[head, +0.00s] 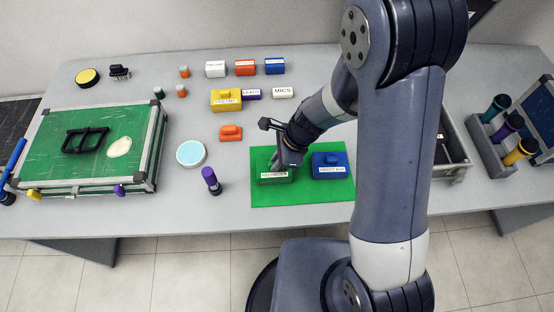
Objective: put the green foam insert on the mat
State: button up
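The bright green mat (299,194) lies flat near the table's front edge, left of my arm. A dark green foam insert (264,171) with a white label on its front is at the mat's left part; it looks to rest on the mat. My gripper (281,164) is right at the insert's top, pointing down. The wrist and fingers hide part of the insert, and I cannot tell whether the fingers are closed on it. A blue labelled insert (331,160) sits on the mat's right part.
A yellow insert (226,101) and an orange insert (231,133) lie behind and left of the mat. A purple-topped bottle (211,180) and a round light-blue disc (191,153) stand left of it. A green-topped frame (91,145) fills the table's left.

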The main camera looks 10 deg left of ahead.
jog(key=o, duration=0.3)
jog(key=shift+o, duration=0.2)
jog(key=shift+r, duration=0.15)
jog(key=shift+r, duration=0.25)
jog(key=p+v, duration=0.1)
jog(key=v, duration=1)
jog(key=shift+d+r, duration=0.2)
jog(key=shift+r, duration=0.05)
